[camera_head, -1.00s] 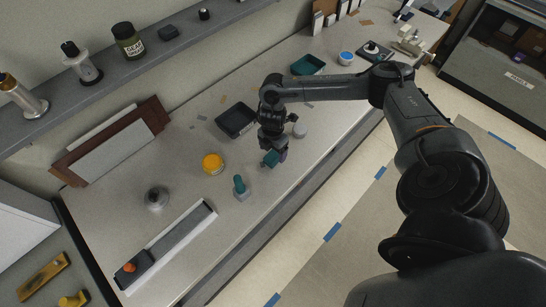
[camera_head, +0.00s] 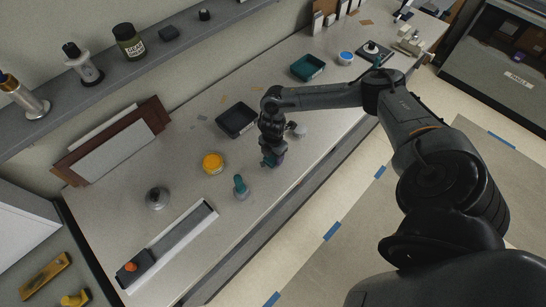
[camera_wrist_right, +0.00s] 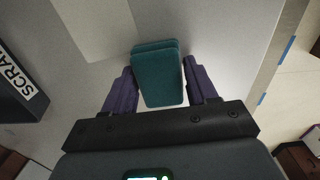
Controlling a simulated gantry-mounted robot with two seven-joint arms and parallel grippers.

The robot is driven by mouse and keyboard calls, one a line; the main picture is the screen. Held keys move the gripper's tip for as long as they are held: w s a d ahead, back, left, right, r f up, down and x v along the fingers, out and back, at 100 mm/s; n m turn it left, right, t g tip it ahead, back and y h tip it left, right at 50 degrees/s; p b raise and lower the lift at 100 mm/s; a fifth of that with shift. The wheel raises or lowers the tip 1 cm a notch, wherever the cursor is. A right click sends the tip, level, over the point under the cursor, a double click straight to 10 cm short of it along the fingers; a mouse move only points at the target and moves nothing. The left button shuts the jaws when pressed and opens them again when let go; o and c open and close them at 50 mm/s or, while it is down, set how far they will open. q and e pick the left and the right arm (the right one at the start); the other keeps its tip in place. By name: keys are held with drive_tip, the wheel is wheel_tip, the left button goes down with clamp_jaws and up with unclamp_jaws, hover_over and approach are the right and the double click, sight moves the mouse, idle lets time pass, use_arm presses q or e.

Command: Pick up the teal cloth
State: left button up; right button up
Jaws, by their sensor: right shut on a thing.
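The teal cloth (camera_wrist_right: 158,78) shows in the right wrist view as a folded pad with rounded corners. It is between the two purple fingers of my right gripper (camera_wrist_right: 160,90), which is shut on it. In the head view, my right gripper (camera_head: 272,160) points down over the counter near its front edge. Only a small bit of the cloth (camera_head: 266,163) shows there, the rest hidden by the fingers. I cannot tell whether the cloth touches the counter. My left gripper is not in view.
A teal-topped bottle (camera_head: 240,186) and a yellow jar (camera_head: 213,163) stand left of the gripper. A black tray (camera_head: 236,120) lies behind, and a pale round thing (camera_head: 300,131) is to the right. A teal tray (camera_head: 308,67) is farther back.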

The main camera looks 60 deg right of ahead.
drive_tip(key=shift+r, duration=0.1)
drive_tip(key=shift+c, duration=0.3)
drive_tip(key=shift+r, duration=0.4)
drive_tip(key=r, duration=0.3)
drive_tip(key=shift+s+d+r+b, duration=0.2)
drive_tip(key=shift+s+b, duration=0.1)
drive_tip(key=shift+s, duration=0.05)
drive_tip(key=s+d+r+b, duration=0.1)
drive_tip(key=s+d+r, duration=0.2)
drive_tip(key=s+r, duration=0.3)
drive_tip(key=s, duration=0.4)
drive_tip(key=shift+s+d+r+b, duration=0.15)
drive_tip(key=shift+d+r+b, duration=0.1)
drive_tip(key=shift+r+b, duration=0.05)
drive_tip(key=o, duration=0.5)
drive_tip(key=shift+c, duration=0.2)
drive_tip(key=c, duration=0.4)
drive_tip(key=shift+o, duration=0.2)
